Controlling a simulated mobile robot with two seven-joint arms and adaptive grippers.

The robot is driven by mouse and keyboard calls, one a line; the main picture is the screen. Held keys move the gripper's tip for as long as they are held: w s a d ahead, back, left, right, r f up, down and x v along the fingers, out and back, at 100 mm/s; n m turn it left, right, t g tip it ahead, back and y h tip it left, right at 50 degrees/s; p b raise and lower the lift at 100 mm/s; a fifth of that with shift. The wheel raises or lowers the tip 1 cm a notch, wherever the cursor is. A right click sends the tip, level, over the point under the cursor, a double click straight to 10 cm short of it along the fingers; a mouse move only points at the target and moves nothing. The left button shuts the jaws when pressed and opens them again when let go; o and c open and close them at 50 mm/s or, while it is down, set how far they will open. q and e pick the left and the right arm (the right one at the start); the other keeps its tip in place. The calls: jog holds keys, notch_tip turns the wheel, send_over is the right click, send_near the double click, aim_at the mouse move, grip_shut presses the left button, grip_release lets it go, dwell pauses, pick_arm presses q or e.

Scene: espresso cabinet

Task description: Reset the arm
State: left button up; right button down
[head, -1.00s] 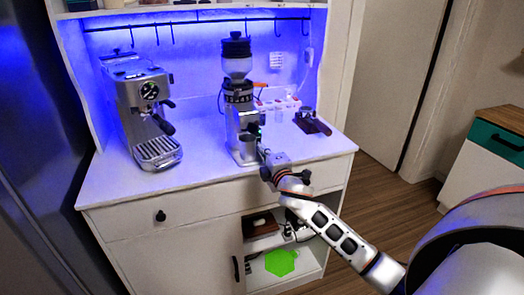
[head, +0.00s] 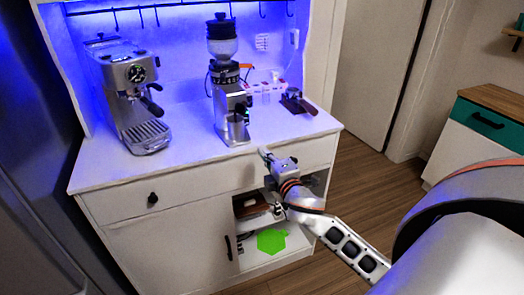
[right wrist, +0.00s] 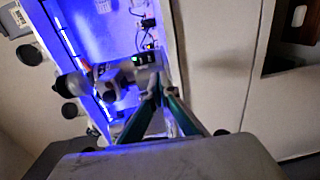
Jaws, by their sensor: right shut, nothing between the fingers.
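My right gripper (head: 266,154) is in front of the cabinet's front edge, a little below the countertop (head: 180,158). In the right wrist view its fingers (right wrist: 161,92) meet at the tips, shut and empty. Beyond them in that view are the grinder (right wrist: 110,85) and the blue-lit counter, turned sideways. In the head view the grinder (head: 231,110) stands upright on the counter, apart from the gripper. My right arm (head: 345,240) reaches in from the lower right. My left gripper is not in view.
The espresso machine (head: 133,95) stands at the counter's left. A portafilter on a stand (head: 297,103) is at the right. An open lower compartment (head: 255,262) holds a green hexagonal item (head: 272,241). Wood floor (head: 365,185) lies clear to the right.

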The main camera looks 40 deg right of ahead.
jog(key=shift+f, duration=0.1)
dwell(0.4)
jog(key=s+a+f+m+g+y, duration=0.2)
jog(key=s+a+f, duration=0.25)
jog(key=f, duration=0.35)
jog(key=s+a+f+m+g+y, duration=0.1)
jog(key=s+a+f+m+y, duration=0.1)
jog(key=s+a+f, duration=0.45)
jog(key=s+a+f+m+g+y, duration=0.1)
jog(key=s+a+f+m, duration=0.2)
jog(key=s+a+f, duration=0.2)
jog(key=s+a+f+m+g+y, duration=0.1)
jog(key=s+a+f+m, duration=0.3)
jog(key=s+f, duration=0.5)
jog(key=shift+a+f+g+y, duration=0.4)
jog(key=shift+a+g, duration=0.2)
jog(key=shift+a, duration=0.2)
jog(key=shift+s, duration=0.1)
dwell(2.9)
